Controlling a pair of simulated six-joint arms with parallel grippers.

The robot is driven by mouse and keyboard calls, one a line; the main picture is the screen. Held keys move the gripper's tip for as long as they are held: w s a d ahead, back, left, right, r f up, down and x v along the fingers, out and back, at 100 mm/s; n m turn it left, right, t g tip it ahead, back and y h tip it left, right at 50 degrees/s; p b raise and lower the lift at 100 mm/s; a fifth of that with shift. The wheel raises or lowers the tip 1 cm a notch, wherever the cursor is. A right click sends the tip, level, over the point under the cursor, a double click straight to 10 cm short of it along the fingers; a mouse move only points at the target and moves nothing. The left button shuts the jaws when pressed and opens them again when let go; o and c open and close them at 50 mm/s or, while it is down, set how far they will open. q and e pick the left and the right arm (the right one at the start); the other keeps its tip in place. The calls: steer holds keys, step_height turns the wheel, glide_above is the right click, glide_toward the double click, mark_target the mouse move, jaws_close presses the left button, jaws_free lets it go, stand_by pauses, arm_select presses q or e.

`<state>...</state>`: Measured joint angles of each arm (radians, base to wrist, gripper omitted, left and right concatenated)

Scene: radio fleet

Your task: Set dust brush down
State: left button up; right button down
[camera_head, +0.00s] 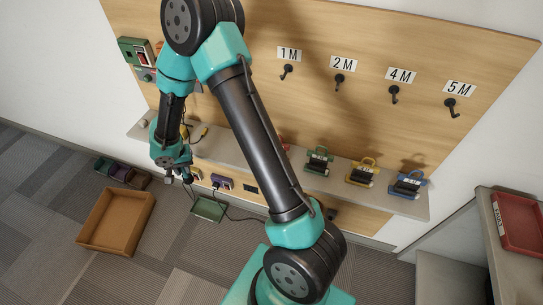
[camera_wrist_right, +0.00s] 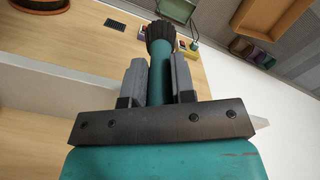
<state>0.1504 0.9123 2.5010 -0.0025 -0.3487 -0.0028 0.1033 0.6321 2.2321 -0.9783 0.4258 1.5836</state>
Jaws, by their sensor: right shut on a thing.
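The dust brush has a teal handle (camera_wrist_right: 160,75) and dark bristles (camera_wrist_right: 160,32) in the right wrist view. My right gripper (camera_wrist_right: 159,85) is shut on the handle, with one grey finger on each side and the bristles pointing away from the wrist. In the head view my right gripper (camera_head: 180,176) hangs at the left, in front of the wooden wall panel and its narrow shelf. The brush is too small to make out clearly there. My left gripper is not in view.
A grey shelf (camera_head: 230,160) carries several radios, including a blue one (camera_head: 407,186). Labelled hooks (camera_head: 287,71) are on the panel (camera_head: 440,60). A brown box (camera_head: 115,222) and a green tray (camera_head: 208,209) are below. A red tray (camera_head: 520,222) stands at the right.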

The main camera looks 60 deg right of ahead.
steer(key=s+d+r+m, duration=0.3)
steer(key=s+r+m, duration=0.1)
steer(key=s, duration=0.3)
steer(key=s+d+r+m, duration=0.3)
steer(key=s+r+m, duration=0.2)
steer(key=s, duration=0.3)
steer(key=shift+d+m, duration=0.15)
steer(key=shift+m, duration=0.25)
steer(key=shift+s, duration=0.1)
